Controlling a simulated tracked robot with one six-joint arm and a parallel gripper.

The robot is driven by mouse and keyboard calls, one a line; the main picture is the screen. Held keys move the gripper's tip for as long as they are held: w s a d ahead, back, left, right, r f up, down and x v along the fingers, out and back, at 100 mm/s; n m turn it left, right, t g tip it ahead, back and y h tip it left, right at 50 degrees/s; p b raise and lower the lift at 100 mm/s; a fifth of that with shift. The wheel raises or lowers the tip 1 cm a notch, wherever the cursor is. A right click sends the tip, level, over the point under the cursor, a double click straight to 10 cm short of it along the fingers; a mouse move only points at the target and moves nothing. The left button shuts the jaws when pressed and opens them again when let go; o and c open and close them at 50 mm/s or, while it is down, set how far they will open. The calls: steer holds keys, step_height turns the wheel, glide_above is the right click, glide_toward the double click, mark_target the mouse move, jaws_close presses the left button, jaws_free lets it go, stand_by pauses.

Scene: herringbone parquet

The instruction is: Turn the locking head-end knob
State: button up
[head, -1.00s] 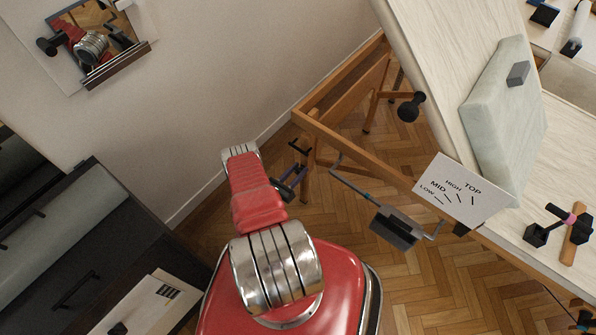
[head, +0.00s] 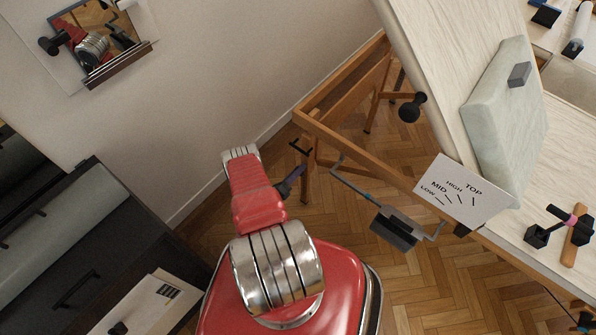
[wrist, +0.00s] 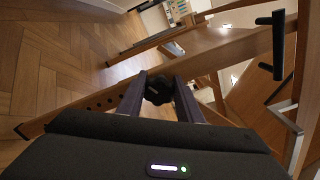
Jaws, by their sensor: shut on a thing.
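A black lobed knob (wrist: 158,89) sits on the wooden rail (wrist: 95,100) with a row of holes in the wrist view. My gripper (wrist: 157,82) is shut on this knob, one dark finger on each side of it. In the head view my gripper (head: 293,178) shows only partly beyond my red arm, close to the wooden table frame (head: 335,135). The knob in its grip cannot be made out there.
A crank-like bar with a dark block (head: 395,229) hangs under the tilted table top (head: 440,80). A label card (head: 455,190) reads LOW to TOP. A dark cabinet (head: 90,260) stands left.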

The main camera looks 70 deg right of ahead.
steer(key=n, duration=0.5)
steer(key=shift+w+d+f, duration=0.15)
steer(key=shift+w+f, duration=0.1)
steer(key=shift+n, duration=0.4)
steer(key=o, duration=1)
steer(key=shift+s, duration=0.1)
steer(key=shift+o, duration=0.2)
steer(key=v, duration=1.4)
steer(key=shift+m, duration=0.3)
